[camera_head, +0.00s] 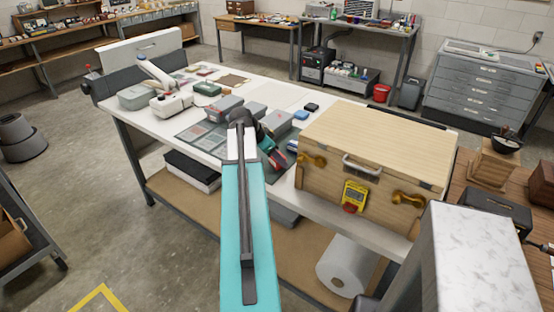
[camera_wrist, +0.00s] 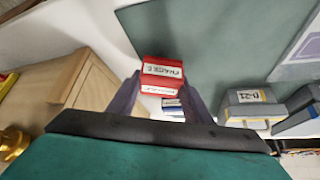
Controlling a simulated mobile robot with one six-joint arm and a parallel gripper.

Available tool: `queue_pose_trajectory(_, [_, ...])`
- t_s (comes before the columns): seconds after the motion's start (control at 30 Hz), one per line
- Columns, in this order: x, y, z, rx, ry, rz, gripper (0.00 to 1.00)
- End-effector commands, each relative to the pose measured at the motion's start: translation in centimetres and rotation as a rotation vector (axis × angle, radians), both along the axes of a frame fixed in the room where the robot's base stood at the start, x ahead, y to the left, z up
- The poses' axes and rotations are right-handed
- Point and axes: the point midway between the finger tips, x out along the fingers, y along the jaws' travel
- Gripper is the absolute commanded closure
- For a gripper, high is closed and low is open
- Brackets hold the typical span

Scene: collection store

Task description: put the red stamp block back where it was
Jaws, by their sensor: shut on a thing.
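The red stamp block (camera_wrist: 162,72) has white labels with dark lettering, too small to read surely. It sits between the two fingers of my gripper (camera_wrist: 161,98) in the wrist view, and the fingers are shut on it. In the head view my gripper (camera_head: 273,150) is over the white worktable (camera_head: 340,208), just left of the wooden chest, with a little red showing by it. My arm hides part of this area. I cannot tell how high the block is above the table.
The wooden chest (camera_head: 375,145) stands close on the right, with a yellow device (camera_head: 354,194) on its front.

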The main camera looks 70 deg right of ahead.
Motion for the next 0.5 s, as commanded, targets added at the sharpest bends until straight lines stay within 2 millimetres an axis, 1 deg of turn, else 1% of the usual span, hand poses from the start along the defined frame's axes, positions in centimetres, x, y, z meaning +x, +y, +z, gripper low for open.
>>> queue_pose_trajectory(0.2, [0.0, 0.0, -1.2, 0.001, 0.001, -0.001, 0.69])
queue_pose_trajectory(0.5, [0.0, 0.0, -1.3, -0.001, 0.0, -0.001, 0.69])
